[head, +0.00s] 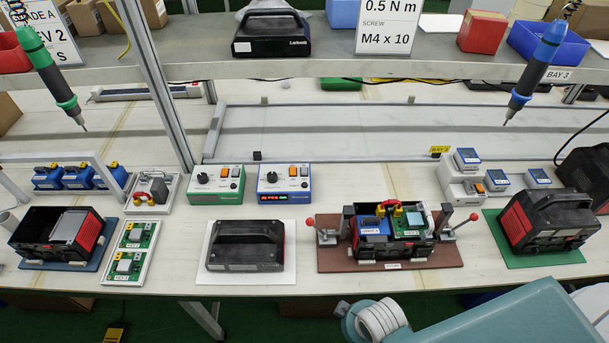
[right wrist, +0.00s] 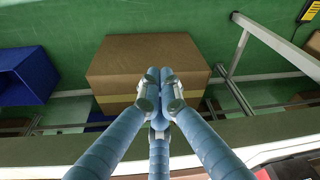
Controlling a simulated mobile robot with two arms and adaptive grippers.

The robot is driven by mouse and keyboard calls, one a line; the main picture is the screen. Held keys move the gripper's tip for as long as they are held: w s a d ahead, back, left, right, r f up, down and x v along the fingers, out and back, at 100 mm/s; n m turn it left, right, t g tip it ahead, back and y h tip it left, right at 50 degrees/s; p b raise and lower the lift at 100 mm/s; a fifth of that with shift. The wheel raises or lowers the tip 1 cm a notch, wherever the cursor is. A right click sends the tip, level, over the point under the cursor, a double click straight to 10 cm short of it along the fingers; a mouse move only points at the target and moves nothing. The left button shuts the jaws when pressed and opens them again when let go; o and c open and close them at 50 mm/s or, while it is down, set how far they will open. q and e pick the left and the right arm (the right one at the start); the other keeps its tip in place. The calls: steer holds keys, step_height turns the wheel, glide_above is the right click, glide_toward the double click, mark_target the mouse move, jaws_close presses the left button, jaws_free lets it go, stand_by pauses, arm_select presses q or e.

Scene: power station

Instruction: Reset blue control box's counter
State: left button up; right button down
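The blue control box (head: 284,185) stands upright on the workbench, left of centre in the head view. Its white front has a black knob, an orange button, a small light button and a lit red and green display, too small to read surely. A similar green control box (head: 217,185) stands just left of it. My right gripper (right wrist: 161,76) shows in the right wrist view with its blue fingers together and nothing between them. It points down past the bench edge, well away from the control box. My left gripper is out of view.
A black case on a white mat (head: 207,277) lies in front of the boxes. A brown fixture (head: 445,255) with clamps stands to the right. Two screwdrivers hang above (head: 62,93) (head: 531,75). A cardboard box (right wrist: 140,60) is below the bench.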

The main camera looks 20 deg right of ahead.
steer(key=w+a+r+t+p, duration=0.1)
steer(key=w+r+p, duration=0.1)
steer(key=r, duration=0.5)
steer(key=w+a+r+y+p, duration=0.1)
steer(key=w+r, duration=0.1)
steer(key=r, duration=0.4)
steer(key=w+a+r+t+p, duration=0.1)
steer(key=w+a+r+p, duration=0.15)
steer(key=r, duration=0.45)
steer(key=w+a+r+m+t+y, duration=0.1)
steer(key=w+a, duration=0.1)
steer(key=w, duration=0.6)
steer(key=w+a+m+t+y, duration=0.1)
steer(key=w+a, duration=0.1)
steer(key=w, duration=0.5)
steer(key=w+d+r+m+t, duration=0.1)
steer(key=w+d, duration=0.3)
steer(key=w, duration=0.5)
steer(key=w+d+r+m, duration=0.4)
steer(key=w+d, duration=0.1)
steer(key=w, duration=0.3)
steer(key=shift+w+r+t+b, duration=0.2)
steer(key=shift+w+t+b, duration=0.2)
steer(key=shift+f, duration=0.1)
